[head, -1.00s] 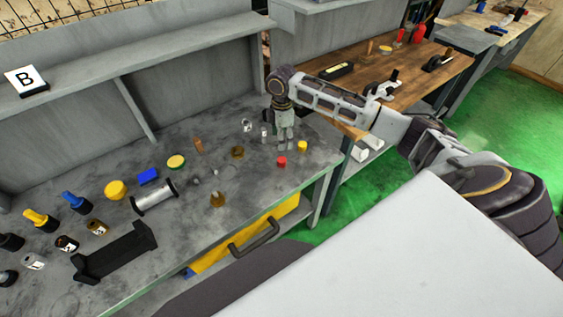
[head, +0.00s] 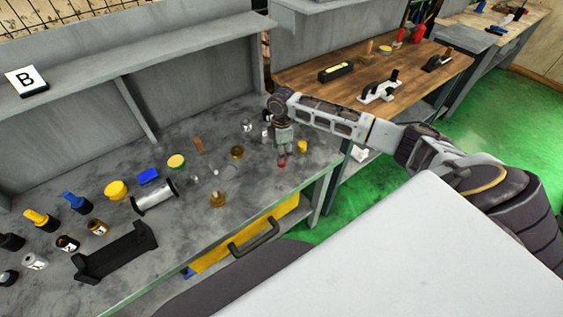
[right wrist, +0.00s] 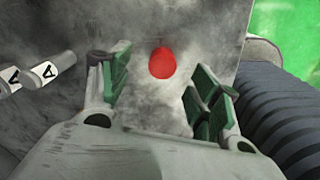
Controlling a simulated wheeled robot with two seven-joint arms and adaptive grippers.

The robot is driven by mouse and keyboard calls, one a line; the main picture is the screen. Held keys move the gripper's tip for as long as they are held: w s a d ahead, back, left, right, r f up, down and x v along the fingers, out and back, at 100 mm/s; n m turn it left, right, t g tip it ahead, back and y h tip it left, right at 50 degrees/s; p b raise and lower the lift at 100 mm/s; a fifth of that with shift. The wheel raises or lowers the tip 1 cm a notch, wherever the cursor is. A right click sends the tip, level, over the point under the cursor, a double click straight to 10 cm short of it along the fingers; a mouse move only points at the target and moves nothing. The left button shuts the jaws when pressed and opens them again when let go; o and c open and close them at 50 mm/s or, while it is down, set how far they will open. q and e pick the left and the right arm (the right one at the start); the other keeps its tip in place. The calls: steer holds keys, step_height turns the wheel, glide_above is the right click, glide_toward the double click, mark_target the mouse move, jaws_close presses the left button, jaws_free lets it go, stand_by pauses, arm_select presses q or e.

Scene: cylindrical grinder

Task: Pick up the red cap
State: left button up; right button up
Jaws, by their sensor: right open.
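The red cap (head: 282,161) is on the grey workbench (head: 215,260) near its right end. In the right wrist view the red cap (right wrist: 162,63) lies ahead of and between the open fingers, with bench surface visible on both sides of it. My right gripper (head: 283,152) points down over the cap and partly covers it in the head view. In the right wrist view my right gripper (right wrist: 162,92) is open and empty, with green pads on both fingers. I cannot tell whether any finger touches the cap. My left gripper is not in view.
A yellow cap (head: 302,146) stands just right of the red cap. Labelled cylinders (right wrist: 48,69) lie left of the gripper. A brown-gold part (head: 218,200) and a silver cylinder (head: 153,197) are farther left. The bench's front edge is close to the cap.

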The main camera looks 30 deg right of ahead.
steer(key=shift+s+a+f+p, duration=0.1)
steer(key=shift+f+p, duration=0.05)
steer(key=shift+f, duration=1.15)
steer(key=shift+s+a+f+p, duration=0.1)
steer(key=shift+f+p, duration=0.05)
steer(key=shift+f, duration=1.15)
steer(key=c, duration=1)
steer(key=shift+d+r, duration=0.1)
steer(key=shift+r, duration=0.05)
step_height(320, 180, up, 10)
steer(key=shift+f, duration=0.1)
